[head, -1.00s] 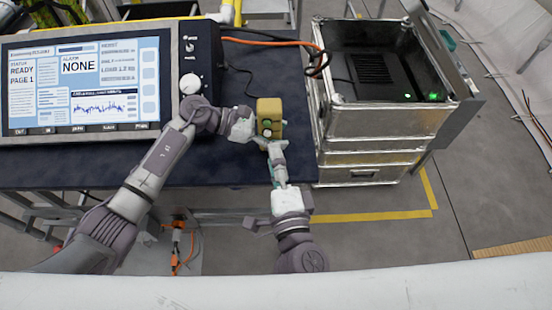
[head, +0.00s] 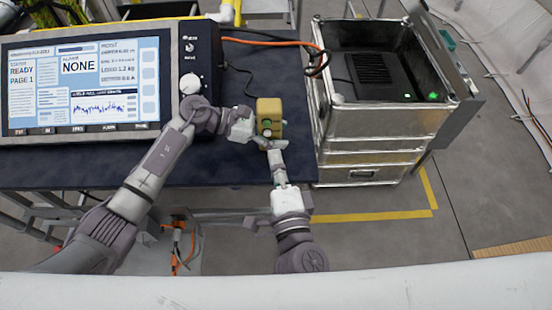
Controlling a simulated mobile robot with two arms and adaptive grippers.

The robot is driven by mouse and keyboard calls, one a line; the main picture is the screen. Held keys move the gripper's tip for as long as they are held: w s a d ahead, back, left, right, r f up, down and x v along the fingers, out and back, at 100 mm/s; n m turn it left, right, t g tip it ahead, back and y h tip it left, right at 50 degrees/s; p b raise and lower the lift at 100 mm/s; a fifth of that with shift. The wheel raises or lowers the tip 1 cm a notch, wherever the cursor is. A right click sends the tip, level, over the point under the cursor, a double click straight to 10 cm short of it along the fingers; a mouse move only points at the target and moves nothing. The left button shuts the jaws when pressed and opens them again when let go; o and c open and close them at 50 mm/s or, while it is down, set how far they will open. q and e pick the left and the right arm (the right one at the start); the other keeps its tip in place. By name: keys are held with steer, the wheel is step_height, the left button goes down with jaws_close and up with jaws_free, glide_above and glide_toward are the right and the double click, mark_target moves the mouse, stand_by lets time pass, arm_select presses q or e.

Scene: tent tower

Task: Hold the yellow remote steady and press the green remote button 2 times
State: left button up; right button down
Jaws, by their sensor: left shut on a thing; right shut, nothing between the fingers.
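The yellow remote (head: 269,108) is held upright above the right part of the dark table. My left gripper (head: 250,123) is shut on it from its left side. The green button (head: 267,133) shows low on the remote's near face, under a darker round spot. My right gripper (head: 270,144) is shut and empty, with its tips just below the green button. I cannot tell whether the tips touch the remote. The contact area is small and partly hidden by the fingers.
A large monitor (head: 85,85) with a screen and a white knob (head: 190,84) stands on the table (head: 225,165) at the left. An open metal case (head: 375,122) with a black device (head: 379,77) stands at the right. An orange cable (head: 262,42) runs behind the remote.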

stand_by(0.8)
steer(key=s+n+y, duration=0.1)
steer(key=n+y, duration=0.3)
steer(key=n, duration=0.6)
steer(key=s+n+g+y, duration=0.1)
steer(key=n+y, duration=0.3)
steer(key=n, duration=0.6)
steer(key=s+a+n+g+y, duration=0.1)
steer(key=n+y, duration=0.2)
steer(key=n, duration=0.7)
steer(key=shift+s+f+y, duration=0.1)
steer(key=shift+s+y, duration=0.1)
steer(key=shift+y, duration=0.2)
steer(key=shift+w, duration=0.1)
glide_above(270, 138)
steer(key=s, duration=0.5)
steer(key=shift+w, duration=0.1)
steer(key=shift+w, duration=0.25)
